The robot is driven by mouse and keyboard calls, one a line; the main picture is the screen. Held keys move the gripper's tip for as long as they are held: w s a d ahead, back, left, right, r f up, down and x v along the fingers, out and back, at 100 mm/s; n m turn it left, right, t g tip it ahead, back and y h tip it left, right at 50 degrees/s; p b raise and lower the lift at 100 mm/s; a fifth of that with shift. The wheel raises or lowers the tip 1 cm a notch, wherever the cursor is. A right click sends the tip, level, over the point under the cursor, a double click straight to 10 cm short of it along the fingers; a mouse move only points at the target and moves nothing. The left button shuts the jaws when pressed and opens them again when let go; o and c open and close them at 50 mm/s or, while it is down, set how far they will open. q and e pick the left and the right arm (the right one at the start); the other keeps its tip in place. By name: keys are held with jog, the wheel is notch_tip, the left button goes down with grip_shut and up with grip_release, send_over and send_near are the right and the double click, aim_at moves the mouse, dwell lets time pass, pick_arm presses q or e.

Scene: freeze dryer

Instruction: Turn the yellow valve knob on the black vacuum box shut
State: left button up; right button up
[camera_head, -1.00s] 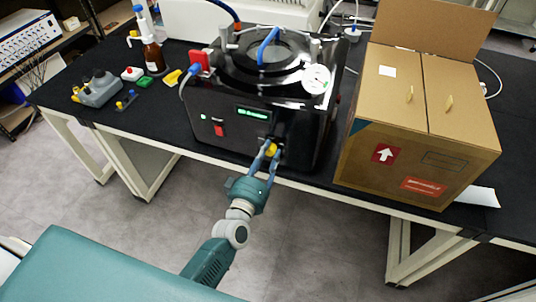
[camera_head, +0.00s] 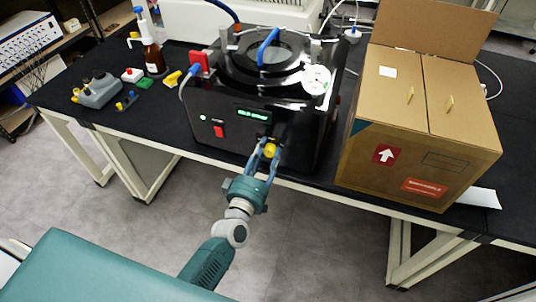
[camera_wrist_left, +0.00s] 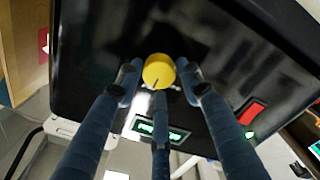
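The black vacuum box (camera_head: 235,135) stands at the front of the black table. Its round yellow valve knob (camera_head: 270,150) is low on the front face and also shows in the left wrist view (camera_wrist_left: 158,71), with a short dark mark near its lower rim. My left gripper (camera_head: 266,151) is at the knob. In the left wrist view its fingers (camera_wrist_left: 157,80) are spread around the knob, with small gaps visible between the side fingertips and the knob. Contact with the third finger below it cannot be told. My right gripper is not in view.
A cardboard box (camera_head: 415,155) stands close on the right of the vacuum box. A red switch (camera_head: 219,131) and a green display (camera_head: 253,114) are on its front. A brown bottle (camera_head: 152,55) and small items stand at left. The floor in front is clear.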

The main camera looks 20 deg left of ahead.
pick_arm(q)
jog(key=shift+o, duration=0.3)
jog(key=shift+f, duration=0.2)
jog(key=shift+s, duration=0.15)
jog(key=shift+s+f, duration=0.15)
jog(key=shift+s, duration=0.15)
jog(key=s, duration=1.1)
jog(key=shift+a, duration=0.2)
